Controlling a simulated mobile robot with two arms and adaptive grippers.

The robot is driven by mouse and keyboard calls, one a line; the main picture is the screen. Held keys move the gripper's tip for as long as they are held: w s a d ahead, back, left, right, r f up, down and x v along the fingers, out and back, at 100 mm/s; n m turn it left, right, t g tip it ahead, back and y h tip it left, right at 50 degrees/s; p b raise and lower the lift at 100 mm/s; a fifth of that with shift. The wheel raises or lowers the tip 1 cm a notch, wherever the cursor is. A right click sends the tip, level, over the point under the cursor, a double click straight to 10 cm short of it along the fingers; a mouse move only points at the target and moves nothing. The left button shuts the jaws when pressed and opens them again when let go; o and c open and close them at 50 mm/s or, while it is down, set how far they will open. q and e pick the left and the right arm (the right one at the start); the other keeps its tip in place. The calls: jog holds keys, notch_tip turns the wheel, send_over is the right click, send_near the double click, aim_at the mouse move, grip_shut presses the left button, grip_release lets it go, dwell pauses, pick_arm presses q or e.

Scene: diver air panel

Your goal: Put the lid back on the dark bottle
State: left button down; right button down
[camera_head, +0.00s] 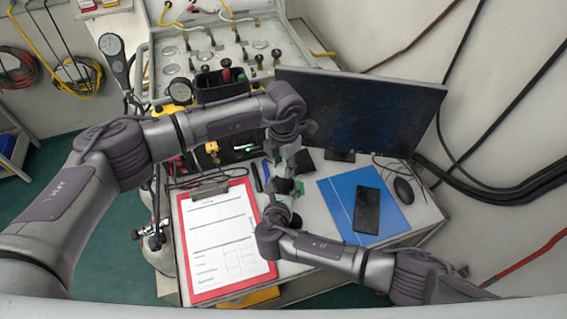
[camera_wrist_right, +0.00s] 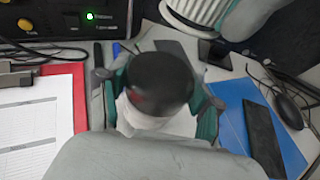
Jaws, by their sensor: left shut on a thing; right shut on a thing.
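A dark rounded thing with a pale band below it, which looks like the dark bottle (camera_wrist_right: 158,85), is between the green-padded fingers of my right gripper (camera_wrist_right: 160,108). In the head view the right gripper (camera_head: 284,198) is shut around a small dark piece of it above the desk. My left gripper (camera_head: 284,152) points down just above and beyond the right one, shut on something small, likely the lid. The lid itself is hidden by the fingers and wrist. I cannot tell whether lid and bottle touch.
A red clipboard (camera_head: 272,262) lies left of the grippers. A blue folder (camera_head: 338,203) with a black phone (camera_head: 367,210) and a mouse (camera_head: 403,190) lie to the right. A monitor (camera_head: 365,110) and the air panel (camera_head: 215,50) stand behind. Free desk room is narrow.

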pick_arm(q)
jog(key=m, duration=0.7)
jog(key=shift+m, duration=0.4)
jog(key=m, duration=0.7)
jog(key=shift+m, duration=0.3)
jog(key=c, duration=0.7)
grip_release()
jog(key=shift+c, duration=0.2)
jog(key=shift+r, duration=2.2)
jog(key=shift+c, duration=0.4)
